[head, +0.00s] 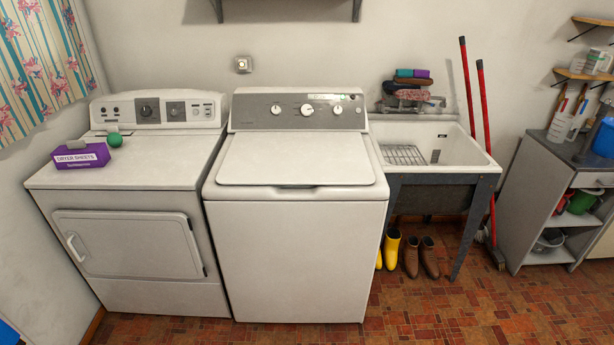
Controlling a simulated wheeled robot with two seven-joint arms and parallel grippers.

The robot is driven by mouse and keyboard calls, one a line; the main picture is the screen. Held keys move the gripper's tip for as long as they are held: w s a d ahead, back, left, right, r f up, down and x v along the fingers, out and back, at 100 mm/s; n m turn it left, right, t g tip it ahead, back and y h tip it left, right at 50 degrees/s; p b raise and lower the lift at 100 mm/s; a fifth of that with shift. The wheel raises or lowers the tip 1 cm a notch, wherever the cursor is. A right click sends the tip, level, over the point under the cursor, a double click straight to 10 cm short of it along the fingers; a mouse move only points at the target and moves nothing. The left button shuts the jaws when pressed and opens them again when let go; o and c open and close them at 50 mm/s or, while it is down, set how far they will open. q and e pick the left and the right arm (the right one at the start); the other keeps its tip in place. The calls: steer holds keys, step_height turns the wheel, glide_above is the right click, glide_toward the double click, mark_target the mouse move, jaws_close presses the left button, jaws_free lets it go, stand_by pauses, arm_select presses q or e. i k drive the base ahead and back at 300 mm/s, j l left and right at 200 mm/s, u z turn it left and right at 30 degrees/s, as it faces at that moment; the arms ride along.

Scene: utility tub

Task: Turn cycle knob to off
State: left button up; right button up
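The top-loading washer (295,250) stands in the middle with its lid shut. Its grey back panel (255,118) carries three round pale knobs: a left knob (275,110), a larger middle knob (307,109) and a right knob (337,110). The dryer (125,295) on the left has a panel with dark dials, among them a larger one (146,110) and a smaller one (176,110). The labels are too small to read, so I cannot tell which is the cycle knob or where any knob points. Neither of my grippers is in view.
A purple dryer sheets box (82,158) and a green ball (115,140) sit on the dryer. A utility tub (450,146) stands right of the washer, with boots (420,258) below and red-handled tools (484,105) beside it. The tiled floor (400,322) in front is clear.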

mark_target(306, 110)
steer(key=i+l, duration=0.85)
steer(key=i, duration=0.2)
steer(key=k+l+z, duration=0.05)
